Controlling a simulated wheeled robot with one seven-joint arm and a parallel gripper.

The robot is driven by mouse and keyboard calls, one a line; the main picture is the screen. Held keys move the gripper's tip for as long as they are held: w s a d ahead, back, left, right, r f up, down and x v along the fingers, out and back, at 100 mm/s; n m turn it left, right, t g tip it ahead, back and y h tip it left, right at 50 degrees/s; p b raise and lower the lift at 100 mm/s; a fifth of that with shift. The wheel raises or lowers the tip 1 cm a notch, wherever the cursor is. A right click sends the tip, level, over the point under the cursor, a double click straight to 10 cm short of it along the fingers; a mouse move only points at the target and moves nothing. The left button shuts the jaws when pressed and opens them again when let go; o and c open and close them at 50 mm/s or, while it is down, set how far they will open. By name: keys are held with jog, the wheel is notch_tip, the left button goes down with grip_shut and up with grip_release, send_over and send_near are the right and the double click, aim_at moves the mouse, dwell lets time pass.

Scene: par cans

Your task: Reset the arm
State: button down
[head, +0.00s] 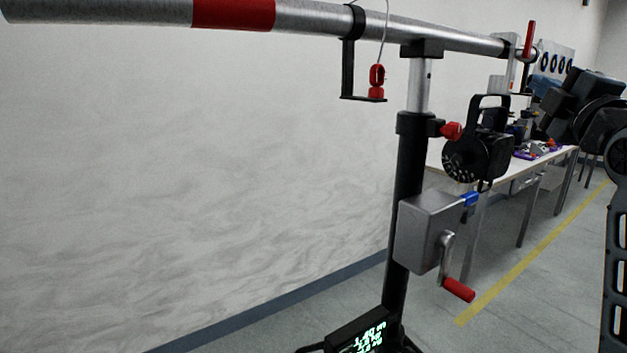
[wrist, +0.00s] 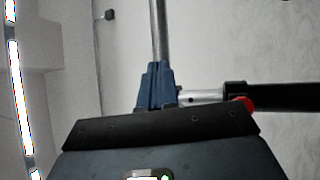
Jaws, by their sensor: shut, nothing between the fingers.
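My arm comes in at the right edge of the head view, and my gripper (head: 545,84) shows small and dark blue at its end, beyond the hanging black par can (head: 478,155). In the wrist view the two blue fingers of my gripper (wrist: 156,68) are together with nothing between them. A silver pipe (wrist: 157,30) shows just past the fingertips in that view; I cannot tell if they touch it. The silver crossbar (head: 330,18) with a red band runs across the top of the head view on a black stand (head: 408,170).
A grey winch box (head: 425,232) with a red-handled crank (head: 459,289) is on the stand. A bracket (head: 348,75) with a red clip (head: 377,80) hangs from the crossbar. A cluttered table (head: 565,155) stands behind at right. Floor (head: 540,300) is clear at lower right.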

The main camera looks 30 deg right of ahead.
jog(key=w+a+f+m+y, duration=0.1)
jog(key=a+f+m, duration=0.1)
jog(key=a+f, duration=0.55)
jog(key=w+a+f+m+y, duration=0.1)
jog(key=a+f+m+y, duration=0.2)
jog(key=f, duration=0.7)
jog(key=s+a+f+m+g+y, duration=0.1)
jog(key=s+a+f+m, duration=0.3)
jog(key=a+f, duration=0.95)
jog(key=s+a+f+g+y, duration=0.1)
jog(key=s+a+f+y, duration=0.15)
jog(key=s+a, duration=0.35)
jog(key=s+a+f+y, duration=0.1)
jog(key=s+a+f, duration=0.3)
jog(key=s, duration=0.3)
jog(key=s+a+m+g+y, duration=0.1)
jog(key=s+a+y, duration=0.2)
jog(key=s, duration=1.1)
jog(key=shift+a+f, duration=0.25)
jog(key=shift+a, duration=0.15)
